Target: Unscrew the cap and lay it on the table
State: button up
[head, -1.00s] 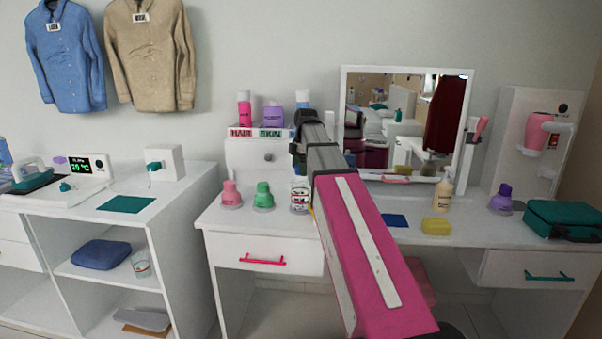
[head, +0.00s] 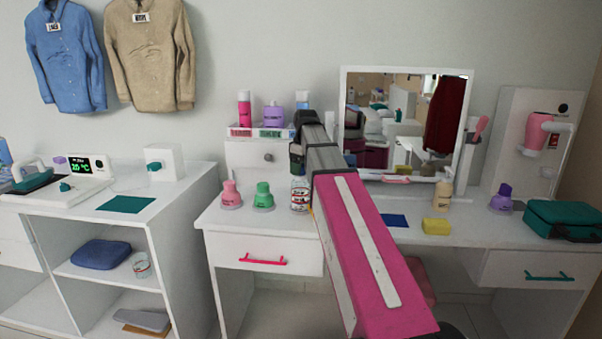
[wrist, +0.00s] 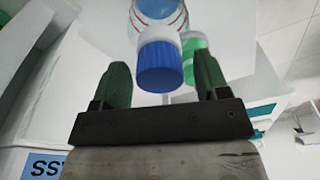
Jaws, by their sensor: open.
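A clear bottle with a white and red label (head: 300,196) stands upright on the white dressing table (head: 372,232), below my gripper. In the wrist view its blue ribbed cap (wrist: 160,70) sits at the bottle's white collar. My gripper (wrist: 162,64) is open, with one green finger on each side of the cap and a gap showing on both sides. In the head view my gripper (head: 297,160) is above the bottle and hides the cap.
A pink bottle (head: 231,196) and a green bottle (head: 263,197) stand left of the clear bottle. A blue mat (head: 395,220), yellow block (head: 436,227) and lotion bottle (head: 443,190) are to the right. A small drawer unit (head: 245,156) stands behind.

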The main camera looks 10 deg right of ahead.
jog(key=m, duration=0.7)
jog(key=shift+m+t+h, duration=0.3)
jog(key=shift+m+h, duration=0.1)
jog(key=c, duration=1)
jog(key=n, duration=0.4)
jog(key=shift+y, duration=0.3)
jog(key=n, duration=0.4)
jog(key=shift+n, duration=0.3)
jog(key=n+g, duration=0.1)
jog(key=n, duration=0.3)
jog(key=shift+y, duration=0.3)
jog(key=n, duration=0.4)
jog(key=shift+n+g, duration=0.3)
